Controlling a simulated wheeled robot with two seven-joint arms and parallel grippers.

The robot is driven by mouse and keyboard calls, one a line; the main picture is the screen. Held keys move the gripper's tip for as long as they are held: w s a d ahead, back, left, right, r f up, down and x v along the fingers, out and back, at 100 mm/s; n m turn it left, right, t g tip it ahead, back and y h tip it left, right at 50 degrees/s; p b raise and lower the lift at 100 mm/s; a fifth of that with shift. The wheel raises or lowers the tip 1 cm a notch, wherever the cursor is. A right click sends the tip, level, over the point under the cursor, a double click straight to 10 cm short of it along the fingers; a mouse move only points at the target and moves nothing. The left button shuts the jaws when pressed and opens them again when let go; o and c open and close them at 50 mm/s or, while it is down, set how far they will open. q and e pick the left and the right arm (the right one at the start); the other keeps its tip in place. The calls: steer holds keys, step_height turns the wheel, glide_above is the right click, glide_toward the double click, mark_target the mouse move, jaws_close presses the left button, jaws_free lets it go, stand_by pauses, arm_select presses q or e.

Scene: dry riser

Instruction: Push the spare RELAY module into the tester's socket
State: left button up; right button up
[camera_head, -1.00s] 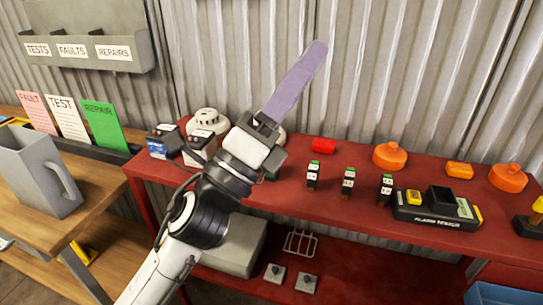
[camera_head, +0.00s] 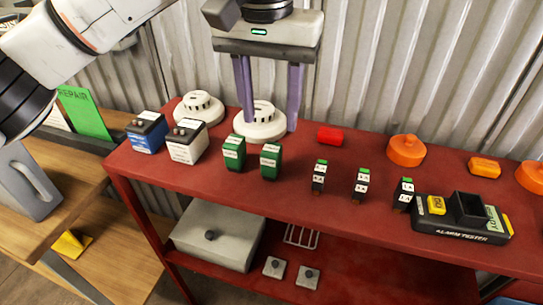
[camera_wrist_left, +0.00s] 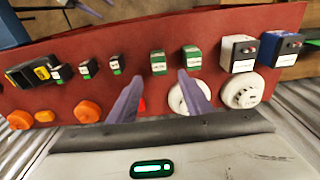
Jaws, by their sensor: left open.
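The alarm tester (camera_head: 440,227) is a black box at the right of the red bench, with a raised dark socket (camera_head: 467,208); it also shows in the wrist view (camera_wrist_left: 22,80). Two green modules with pale labels (camera_head: 233,154) (camera_head: 270,161) stand upright mid-bench. Several slim black modules with green tops (camera_head: 318,178) stand between them and the tester. The labels are too small to tell which is RELAY. My left gripper (camera_head: 270,122) is open and empty, its purple fingers pointing down by the white detector (camera_head: 262,135), behind the green modules. My right gripper is out of view.
Another white detector (camera_head: 199,108), a blue battery (camera_head: 147,135) and a white battery (camera_head: 186,143) stand at the left. A red block (camera_head: 330,135) and orange parts (camera_head: 405,151) lie along the back near the corrugated wall. The bench's front strip is clear.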

mark_target(271, 149)
arm_select(q)
steer(key=f, duration=0.9)
steer(key=shift+w+d+p, duration=0.1)
steer(key=shift+w+p, duration=0.25)
steer(key=shift+p, duration=0.05)
steer(key=shift+r, duration=0.1)
jaws_close()
